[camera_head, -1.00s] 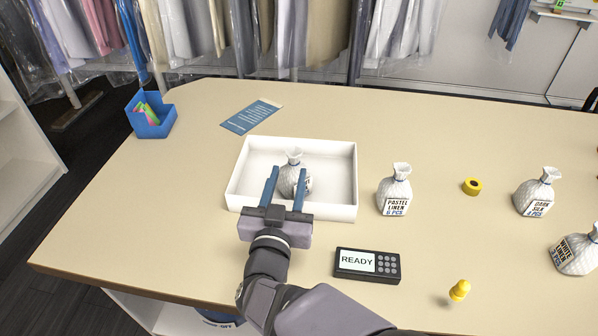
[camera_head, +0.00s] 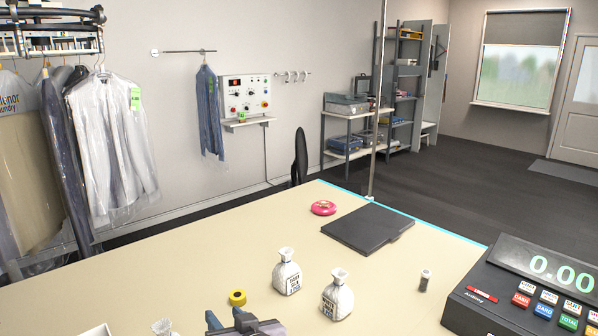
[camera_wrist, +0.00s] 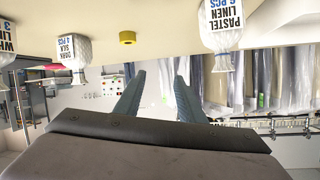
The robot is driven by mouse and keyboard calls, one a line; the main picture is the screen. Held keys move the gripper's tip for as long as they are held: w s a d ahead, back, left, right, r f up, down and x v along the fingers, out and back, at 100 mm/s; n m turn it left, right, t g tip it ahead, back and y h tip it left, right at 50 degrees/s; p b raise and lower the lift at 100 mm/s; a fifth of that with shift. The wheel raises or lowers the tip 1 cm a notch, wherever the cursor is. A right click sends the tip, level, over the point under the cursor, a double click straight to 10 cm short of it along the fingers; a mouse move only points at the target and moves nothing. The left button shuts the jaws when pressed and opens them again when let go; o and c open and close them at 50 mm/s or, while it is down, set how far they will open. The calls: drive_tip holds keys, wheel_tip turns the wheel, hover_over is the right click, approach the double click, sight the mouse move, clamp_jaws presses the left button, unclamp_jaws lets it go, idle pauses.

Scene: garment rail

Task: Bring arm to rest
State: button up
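My gripper (camera_head: 238,318) shows at the bottom edge of the head view, only in part, near the yellow tape roll (camera_head: 237,297). In the wrist view my gripper (camera_wrist: 159,82) has its two blue fingers apart with nothing between them. That view is upside down. It shows the pastel linen bag (camera_wrist: 222,38) and the dark silk bag (camera_wrist: 72,52) on the table, both apart from the fingers. Most of my arm is out of the head view.
The dark silk bag (camera_head: 287,275) and a second white bag (camera_head: 337,297) stand right of my gripper. A tray corner (camera_head: 95,332) shows lower left.

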drive_tip(key=s+d+f+g+h+p, duration=0.1)
drive_tip(key=d+f+h, duration=0.1)
drive_tip(key=d, duration=0.5)
drive_tip(key=s+d+f+m+g+h+p, duration=0.1)
drive_tip(key=d+f+g+h, duration=0.1)
drive_tip(key=d, duration=0.5)
drive_tip(key=s+d+f+m+g+h, duration=0.1)
drive_tip(key=d+f+h, duration=0.1)
drive_tip(key=d+f, duration=0.2)
drive_tip(key=shift+s+d+p, duration=0.15)
drive_tip(key=shift+d+p, duration=0.25)
drive_tip(key=shift+d, duration=1.5)
drive_tip(key=s+d+f+m+g+h, duration=0.1)
drive_tip(key=s+d+f+g, duration=0.1)
drive_tip(key=s+d, duration=0.3)
drive_tip(key=s+d+f+m+g+h, duration=0.1)
drive_tip(key=s+d+f+g, duration=0.2)
drive_tip(key=s, duration=0.8)
drive_tip(key=d+g, duration=0.2)
drive_tip(key=d, duration=0.1)
drive_tip(key=shift+d, duration=0.15)
